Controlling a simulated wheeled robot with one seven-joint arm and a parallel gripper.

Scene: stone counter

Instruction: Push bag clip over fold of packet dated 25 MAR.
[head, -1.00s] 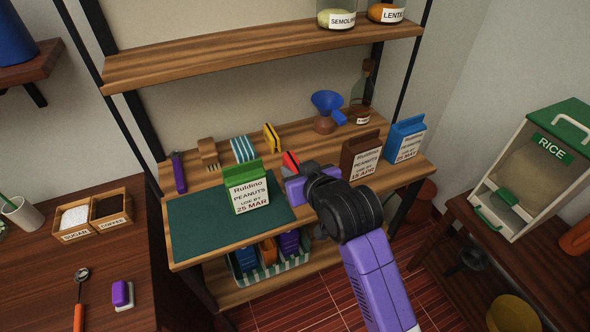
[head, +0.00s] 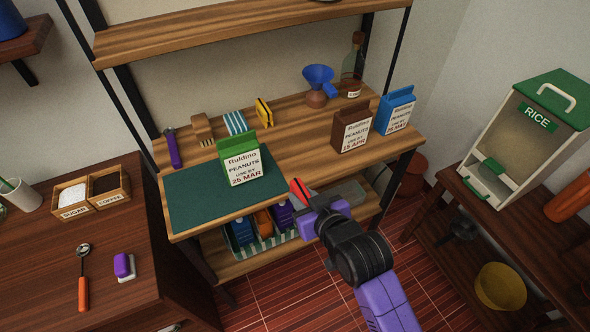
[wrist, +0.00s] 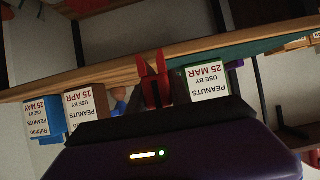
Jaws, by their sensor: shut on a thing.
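The packet dated 25 MAR (head: 243,168), white-fronted with a green top fold (head: 236,143), stands upright on the dark green mat (head: 195,205). My gripper (head: 308,205) is shut on a red bag clip (head: 297,187), in front of the shelf's front edge, right of the packet and nearer to me. The clip is apart from the packet. The wrist view is upside down. There the clip (wrist: 153,80) points away from my gripper, its two red prongs spread, beside the packet (wrist: 205,82). My gripper body hides the lower part of that view.
A brown packet dated 15 APR (head: 352,131) and a blue packet dated 25 MAY (head: 396,112) stand to the right. A striped bin (head: 262,243) sits below.

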